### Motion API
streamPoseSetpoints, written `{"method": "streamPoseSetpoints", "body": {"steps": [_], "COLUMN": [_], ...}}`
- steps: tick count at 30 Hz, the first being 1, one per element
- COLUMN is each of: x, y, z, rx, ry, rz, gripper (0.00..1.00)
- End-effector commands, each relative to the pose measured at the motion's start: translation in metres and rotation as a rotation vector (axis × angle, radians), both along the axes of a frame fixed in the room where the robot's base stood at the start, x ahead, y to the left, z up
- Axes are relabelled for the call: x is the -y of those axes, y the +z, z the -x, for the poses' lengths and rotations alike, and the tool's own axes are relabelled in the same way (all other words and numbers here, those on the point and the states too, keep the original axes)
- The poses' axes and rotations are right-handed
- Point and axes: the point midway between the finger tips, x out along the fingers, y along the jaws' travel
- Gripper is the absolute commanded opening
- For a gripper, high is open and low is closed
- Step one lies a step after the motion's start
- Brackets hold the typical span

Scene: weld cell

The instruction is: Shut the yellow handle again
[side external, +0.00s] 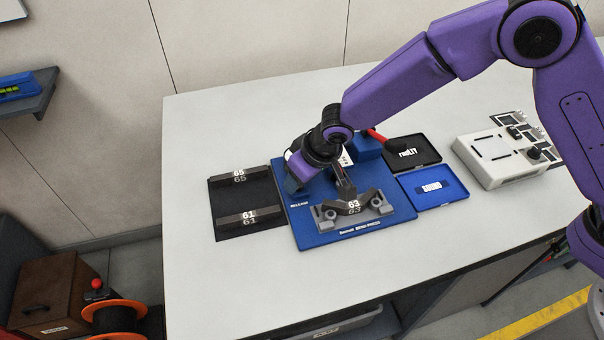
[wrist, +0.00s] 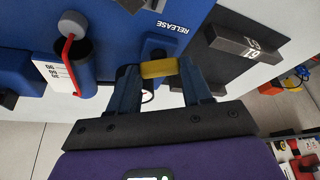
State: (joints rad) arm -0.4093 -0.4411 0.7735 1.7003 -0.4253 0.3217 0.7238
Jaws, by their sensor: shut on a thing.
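The yellow handle (wrist: 158,68) shows in the wrist view as a short bar between my two fingertips, near the RELEASE lettering on the blue fixture plate (wrist: 130,22). My gripper (wrist: 160,74) is shut on it, one dark finger at each end. In the side view my gripper (side external: 296,186) is low over the left part of the blue fixture plate (side external: 310,238), and the handle is hidden there. A dark bar marked 63 (side external: 352,208) lies in grey holders at the plate's front. Whether the clamp is open or shut I cannot tell.
Bars marked 65 (side external: 240,178) and 61 (side external: 248,217) lie on a black mat left of the plate. A black tray (side external: 425,161) and a blue tray (side external: 432,203) lie to the right, beside a white device (side external: 490,160). The table's front left is clear.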

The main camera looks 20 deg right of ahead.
Motion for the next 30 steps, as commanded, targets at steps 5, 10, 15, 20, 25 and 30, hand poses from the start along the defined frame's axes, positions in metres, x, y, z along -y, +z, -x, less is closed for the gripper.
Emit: {"method": "streamPoseSetpoints", "body": {"steps": [5, 10, 15, 20, 25, 30], "x": [-0.0007, -0.0019, -0.003, -0.003, -0.0036, -0.0038], "y": [-0.0003, -0.0004, -0.0002, -0.0005, -0.0006, -0.0006], "z": [0.002, 0.0024, 0.0026, 0.0023, 0.0028, 0.0029], "rx": [-0.003, -0.001, -0.002, -0.003, -0.003, -0.004], "ry": [-0.132, -0.265, -0.379, -0.458, -0.503, -0.523], "rz": [0.005, 0.005, 0.004, 0.004, 0.004, 0.004], "gripper": [0.18, 0.18, 0.18, 0.18, 0.18, 0.18]}}
